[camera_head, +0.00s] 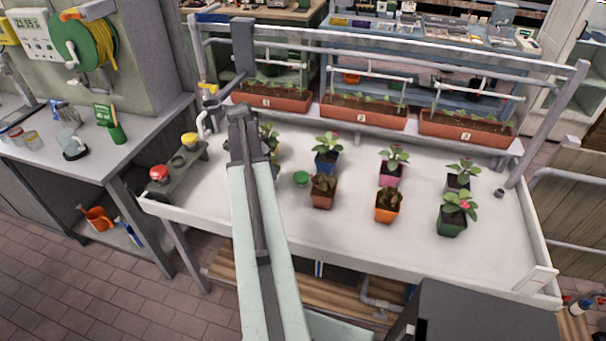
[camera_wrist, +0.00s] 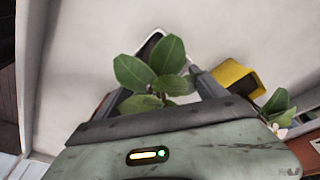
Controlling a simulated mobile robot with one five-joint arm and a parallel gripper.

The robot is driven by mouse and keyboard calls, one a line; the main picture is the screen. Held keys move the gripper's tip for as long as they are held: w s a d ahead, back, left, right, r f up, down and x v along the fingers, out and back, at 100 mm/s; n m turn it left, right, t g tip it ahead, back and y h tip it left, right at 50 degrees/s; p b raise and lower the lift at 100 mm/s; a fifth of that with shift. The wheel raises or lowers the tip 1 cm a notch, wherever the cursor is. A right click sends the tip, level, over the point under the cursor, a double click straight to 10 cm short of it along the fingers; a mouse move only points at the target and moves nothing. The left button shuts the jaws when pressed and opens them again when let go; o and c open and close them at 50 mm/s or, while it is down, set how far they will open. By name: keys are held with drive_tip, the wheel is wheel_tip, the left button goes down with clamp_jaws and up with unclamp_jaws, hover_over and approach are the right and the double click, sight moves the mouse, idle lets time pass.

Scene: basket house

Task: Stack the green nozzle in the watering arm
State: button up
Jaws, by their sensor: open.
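The green nozzle (camera_head: 301,178) is a small round piece on the white table (camera_head: 335,230), between the potted plants and right of my arm. The watering arm seems to be the white curved pipe (camera_head: 202,122) at the table's back left, by the frame post. My gripper is mostly hidden behind my arm in the head view. In the wrist view my gripper (camera_wrist: 155,95) is open, with green leaves (camera_wrist: 150,70) showing between and in front of its fingers. I cannot tell whether they touch. The nozzle is not seen in the wrist view.
A rack (camera_head: 178,172) at the table's left holds a red nozzle (camera_head: 158,172) and a yellow nozzle (camera_head: 189,139). Several potted plants, one in a blue pot (camera_head: 326,163), crowd the middle and right. A yellow pot (camera_wrist: 236,78) shows beside my gripper. The table's front is clear.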

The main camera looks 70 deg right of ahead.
sight(301, 174)
drive_tip(key=s+d+m, duration=0.1)
drive_tip(key=s+d, duration=0.1)
drive_tip(key=s, duration=0.1)
drive_tip(key=s+d+m, duration=0.1)
drive_tip(key=s+d, duration=0.1)
drive_tip(key=s, duration=0.1)
drive_tip(key=s+d+r+m, duration=0.1)
drive_tip(key=s+d+m, duration=0.1)
drive_tip(key=s, duration=0.1)
drive_tip(key=shift+s+d+g, duration=0.3)
drive_tip(key=shift+g, duration=0.1)
drive_tip(key=b+x, duration=0.7)
drive_tip(key=x, duration=0.1)
drive_tip(key=shift+w+a+f+b, duration=0.2)
drive_tip(key=shift+a+b, duration=0.1)
drive_tip(key=shift+a, duration=0.1)
drive_tip(key=shift+r, duration=0.35)
drive_tip(key=c, duration=1.6)
